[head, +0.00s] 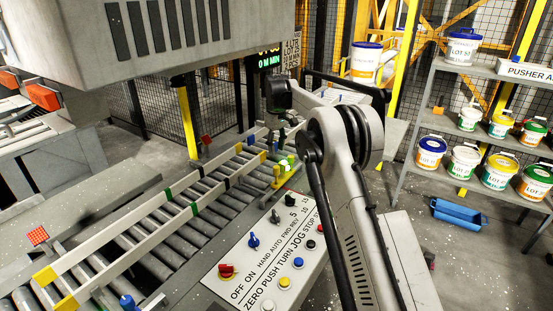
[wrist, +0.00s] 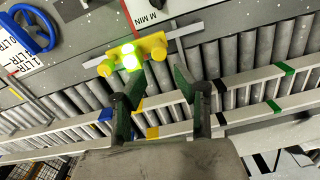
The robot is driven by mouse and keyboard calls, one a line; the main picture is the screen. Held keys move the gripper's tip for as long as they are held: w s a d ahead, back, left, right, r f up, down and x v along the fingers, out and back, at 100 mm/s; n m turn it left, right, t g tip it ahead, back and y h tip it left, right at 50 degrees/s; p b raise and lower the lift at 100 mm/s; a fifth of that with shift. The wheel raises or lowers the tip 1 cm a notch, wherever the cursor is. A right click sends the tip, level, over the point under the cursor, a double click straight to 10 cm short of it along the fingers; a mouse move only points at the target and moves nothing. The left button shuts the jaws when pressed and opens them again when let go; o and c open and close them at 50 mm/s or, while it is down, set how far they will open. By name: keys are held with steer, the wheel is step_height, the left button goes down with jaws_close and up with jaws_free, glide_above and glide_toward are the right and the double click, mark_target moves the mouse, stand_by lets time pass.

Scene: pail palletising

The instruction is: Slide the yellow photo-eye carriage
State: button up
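The yellow photo-eye carriage (wrist: 136,53) shows in the wrist view as a block with rounded yellow knobs and a bright green-yellow glow, on a thin grey rod beside the rollers. My gripper (wrist: 160,78) is open, its two dark green fingers spread apart with rollers visible between them. The carriage lies just beyond the left fingertip in that view, and nothing is held. Whether finger and carriage touch is unclear. In the head view my gripper (head: 281,124) is small and partly hidden by my arm, above the far part of the conveyor, near small yellow and green parts.
The roller conveyor (head: 195,215) has pale guide rails with coloured bands. A control panel (head: 272,258) with knobs and buttons stands beside it. A blue handwheel (wrist: 32,30) is near the carriage. Shelves (head: 480,135) of pails stand right, and a blue tray (head: 459,215) lies on the floor.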

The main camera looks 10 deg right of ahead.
steer(key=shift+r, duration=1.1)
steer(key=s+d+r+m+t+b, duration=0.1)
steer(key=s+r+m+t, duration=0.1)
steer(key=s+r, duration=0.85)
steer(key=s+r+m+t, duration=0.15)
steer(key=s+r, duration=0.55)
steer(key=s, duration=0.7)
steer(key=s+f+m+t+b, duration=0.1)
steer(key=s+f+m+t, duration=0.1)
steer(key=s, duration=1.5)
steer(key=s+f+m+t, duration=0.1)
steer(key=s+f+m, duration=0.1)
steer(key=s+f, duration=0.8)
steer(key=s, duration=0.4)
steer(key=shift+d+t+b, duration=0.35)
steer(key=shift+d, duration=0.05)
